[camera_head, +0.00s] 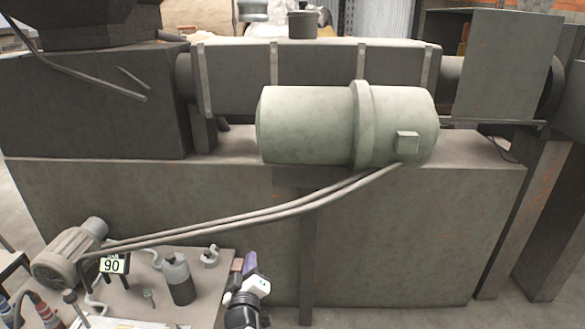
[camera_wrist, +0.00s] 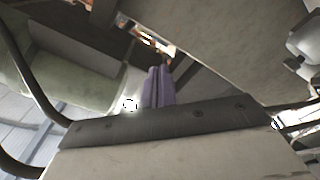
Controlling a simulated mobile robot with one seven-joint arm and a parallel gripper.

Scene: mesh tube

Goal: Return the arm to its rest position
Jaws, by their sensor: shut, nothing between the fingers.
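My gripper (camera_head: 249,262) is low in the head view, just right of the small table's right edge, with my white and black arm folded up beneath it. In the wrist view my gripper (camera_wrist: 158,86) shows as two purple fingers side by side, shut with nothing between them. The wrist view is tilted, and part of it is covered by my own wrist housing. No object is held.
A small table (camera_head: 215,262) at lower left holds a grey motor (camera_head: 68,252), a dark bottle (camera_head: 179,279) and a "90" tag (camera_head: 112,265). A large grey machine (camera_head: 390,240) with a pale green cylinder (camera_head: 310,125) stands behind. Two rods slope up toward the cylinder.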

